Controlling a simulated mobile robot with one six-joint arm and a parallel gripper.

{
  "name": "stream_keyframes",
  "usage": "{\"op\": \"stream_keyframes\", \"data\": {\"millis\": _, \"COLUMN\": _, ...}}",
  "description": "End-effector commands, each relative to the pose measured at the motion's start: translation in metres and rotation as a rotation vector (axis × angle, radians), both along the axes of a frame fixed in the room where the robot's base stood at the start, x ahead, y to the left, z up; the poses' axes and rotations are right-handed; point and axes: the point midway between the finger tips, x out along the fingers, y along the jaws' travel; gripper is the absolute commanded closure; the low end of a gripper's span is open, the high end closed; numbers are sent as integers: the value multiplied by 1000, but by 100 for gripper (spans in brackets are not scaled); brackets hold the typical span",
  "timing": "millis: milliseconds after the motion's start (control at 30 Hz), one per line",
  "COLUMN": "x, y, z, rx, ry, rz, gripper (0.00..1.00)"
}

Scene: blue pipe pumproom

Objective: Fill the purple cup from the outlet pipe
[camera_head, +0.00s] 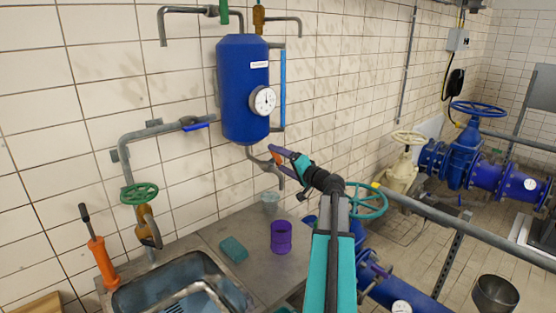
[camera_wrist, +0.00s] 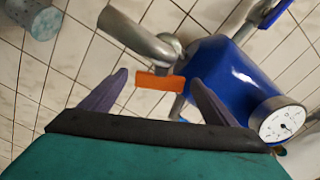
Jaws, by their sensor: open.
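The purple cup (camera_head: 281,238) stands upright on the metal counter, to the right of the sponge. The outlet pipe (camera_head: 262,164) comes out under the blue tank and bends down above the counter; its grey spout (camera_wrist: 138,36) also shows in the wrist view. An orange valve lever (camera_wrist: 158,80) sits on this pipe. My gripper (camera_head: 276,164) is at the lever, open, with its purple fingers (camera_wrist: 160,92) on either side of the lever. I cannot tell whether either finger touches it. The cup stands apart from my gripper, below it. No water flow shows.
The blue tank (camera_head: 244,90) with a round gauge (camera_head: 263,101) is close above my gripper. A clear glass (camera_head: 270,202), a teal sponge (camera_head: 233,249) and a sink (camera_head: 180,284) are at the counter. A teal handwheel (camera_head: 368,201) is near my arm.

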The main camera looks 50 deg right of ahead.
Motion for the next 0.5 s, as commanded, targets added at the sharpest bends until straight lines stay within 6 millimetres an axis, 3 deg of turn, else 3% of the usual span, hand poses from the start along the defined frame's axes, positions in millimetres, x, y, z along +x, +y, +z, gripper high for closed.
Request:
{"op": "stream_keyframes", "data": {"millis": 333, "x": 1, "y": -1, "z": 0, "rx": 0, "ry": 0, "rz": -1, "gripper": 20}}
{"op": "stream_keyframes", "data": {"millis": 500, "x": 1, "y": -1, "z": 0, "rx": 0, "ry": 0, "rz": -1, "gripper": 49}}
